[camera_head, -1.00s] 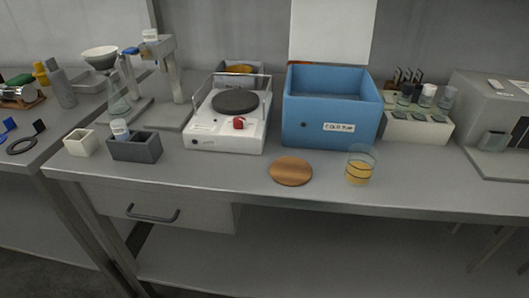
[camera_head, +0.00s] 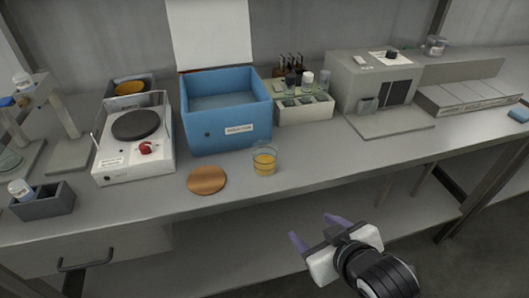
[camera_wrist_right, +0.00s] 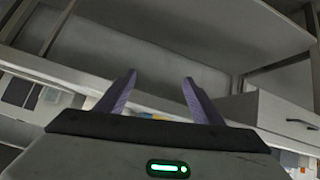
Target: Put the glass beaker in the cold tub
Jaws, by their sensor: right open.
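The glass beaker (camera_head: 264,161) stands upright on the bench near its front edge and holds an orange-yellow liquid. The cold tub (camera_head: 213,137) is a blue open-topped box with a label on its front, standing behind and left of the beaker. My right gripper (camera_head: 316,229) is in front of the bench, below and right of the beaker, open and empty. Its two purple fingers are spread apart in the right wrist view (camera_wrist_right: 160,88). My left gripper is not in view.
A round copper-brown disc (camera_head: 207,180) lies left of the beaker. A hot plate (camera_head: 134,143) stands left of the tub. A white rack of vials (camera_head: 304,111) and a grey machine (camera_head: 371,84) stand to the right. The bench's front edge lies between gripper and beaker.

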